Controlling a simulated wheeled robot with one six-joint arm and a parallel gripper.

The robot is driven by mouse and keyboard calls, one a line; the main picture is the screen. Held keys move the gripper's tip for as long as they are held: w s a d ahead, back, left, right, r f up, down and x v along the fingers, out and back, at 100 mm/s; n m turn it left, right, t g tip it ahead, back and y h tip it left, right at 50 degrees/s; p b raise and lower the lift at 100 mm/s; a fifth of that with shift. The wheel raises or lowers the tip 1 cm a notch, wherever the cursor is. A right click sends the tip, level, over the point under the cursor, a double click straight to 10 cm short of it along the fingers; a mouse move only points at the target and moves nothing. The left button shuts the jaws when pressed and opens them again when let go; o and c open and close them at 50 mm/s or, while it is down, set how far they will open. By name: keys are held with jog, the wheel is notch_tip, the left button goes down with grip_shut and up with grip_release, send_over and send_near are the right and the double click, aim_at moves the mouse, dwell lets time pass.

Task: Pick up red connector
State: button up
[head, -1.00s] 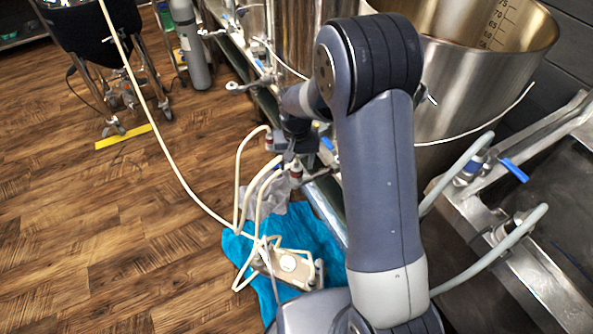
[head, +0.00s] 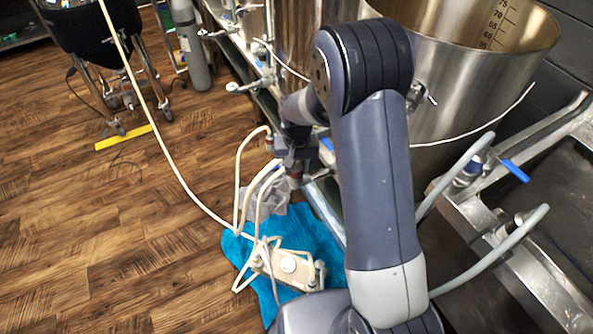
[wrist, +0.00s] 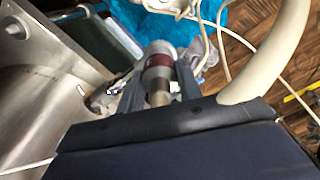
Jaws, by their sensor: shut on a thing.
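The red connector (wrist: 157,62) is a metal fitting with a dark red band. In the wrist view it sits between the two fingers of my gripper (wrist: 158,82), which is shut on it. In the head view my gripper (head: 294,162) is beside the steel vessels, above the blue towel, and the connector is small and largely hidden there. A cream hose (head: 241,172) loops down close to the gripper. I cannot tell from these views which hose end the connector is joined to.
A pump-like unit (head: 285,266) with hoses lies on the blue towel (head: 325,245). A large steel kettle (head: 462,95) stands right of my arm. A steel frame with blue-handled valves (head: 514,170) is at the right. Open wooden floor lies to the left.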

jog(key=shift+c, duration=0.5)
notch_tip(320, 180, up, 10)
jog(key=shift+r+p, duration=0.1)
jog(key=shift+p, duration=0.4)
notch_tip(320, 180, up, 4)
jog(key=p, duration=0.4)
jog(key=shift+r, duration=0.2)
jog(key=shift+f, duration=0.1)
dwell(1.1)
